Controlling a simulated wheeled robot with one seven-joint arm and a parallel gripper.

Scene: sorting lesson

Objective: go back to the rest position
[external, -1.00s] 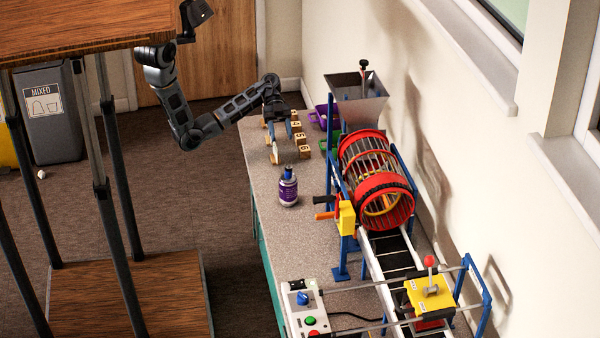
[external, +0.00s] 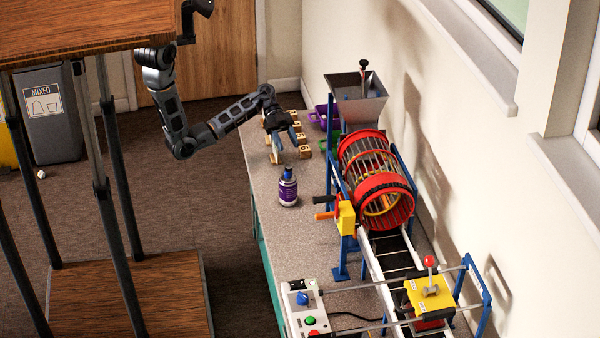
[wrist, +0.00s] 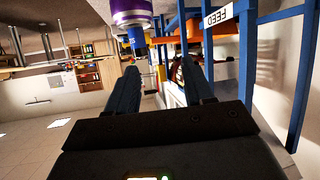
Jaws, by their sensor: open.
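My gripper (external: 285,138) is above the far part of the counter, in front of the wooden number blocks, with its fingers pointing down toward the near side. In the wrist view its two fingers (wrist: 163,90) stand apart with nothing held between them. My arm reaches to it from the upper left with the elbow bent low. A purple and white bottle with a blue top (external: 288,187) stands upright on the counter, nearer the camera than the gripper and apart from it. The bottle also shows at the top of the wrist view (wrist: 131,14).
Wooden number blocks (external: 304,151) stand close beside the gripper. To the right are a hopper (external: 356,100), a red drum (external: 383,188) in a blue frame and a purple bin (external: 318,117). A control box (external: 304,310) sits at the near end.

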